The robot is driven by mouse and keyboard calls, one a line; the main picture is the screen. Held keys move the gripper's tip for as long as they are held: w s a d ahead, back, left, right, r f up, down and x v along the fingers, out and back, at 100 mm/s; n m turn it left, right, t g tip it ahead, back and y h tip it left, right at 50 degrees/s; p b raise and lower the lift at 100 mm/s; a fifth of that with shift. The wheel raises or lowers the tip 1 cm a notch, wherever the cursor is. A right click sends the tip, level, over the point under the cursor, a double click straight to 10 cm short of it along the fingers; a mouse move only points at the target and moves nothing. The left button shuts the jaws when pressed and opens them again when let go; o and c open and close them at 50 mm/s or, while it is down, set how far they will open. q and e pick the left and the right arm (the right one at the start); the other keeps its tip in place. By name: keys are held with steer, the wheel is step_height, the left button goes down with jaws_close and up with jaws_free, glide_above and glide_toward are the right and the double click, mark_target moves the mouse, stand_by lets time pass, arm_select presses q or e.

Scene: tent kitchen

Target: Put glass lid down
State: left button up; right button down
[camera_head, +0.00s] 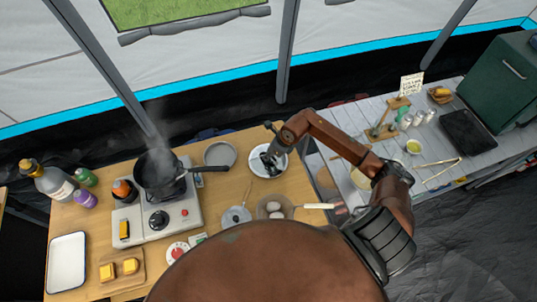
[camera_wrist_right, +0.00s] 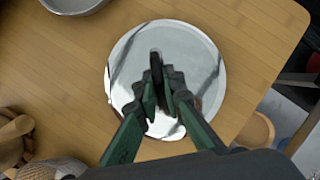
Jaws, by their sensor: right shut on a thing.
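The round glass lid (camera_wrist_right: 208,62) is under my right gripper (camera_wrist_right: 160,92) in the wrist view. It looks pale and shiny, with a dark upright handle at its middle. The gripper's fingers are shut on that handle. In the head view the lid (camera_head: 283,166) is at the right end of the wooden table, and my right gripper (camera_head: 268,156) comes over it from the right. The lid looks level. I cannot tell whether it touches the table or hangs just above it. My left gripper is not in view.
A grey bowl (camera_head: 219,154) stands left of the lid. A steaming dark pan (camera_head: 157,174) sits on the stove (camera_head: 158,218). A pan with eggs (camera_head: 274,207) and a small round lidded item (camera_head: 236,217) are nearer. The table's right edge is close to the lid.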

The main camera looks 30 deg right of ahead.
steer(key=c, duration=2.5)
jaws_free()
steer(key=shift+f, duration=0.1)
steer(key=o, duration=0.5)
steer(key=shift+c, duration=0.2)
steer(key=shift+r, duration=0.25)
steer(key=v, duration=1.1)
steer(key=shift+s+r, duration=0.15)
steer(key=shift+r, duration=0.15)
steer(key=shift+d, duration=0.1)
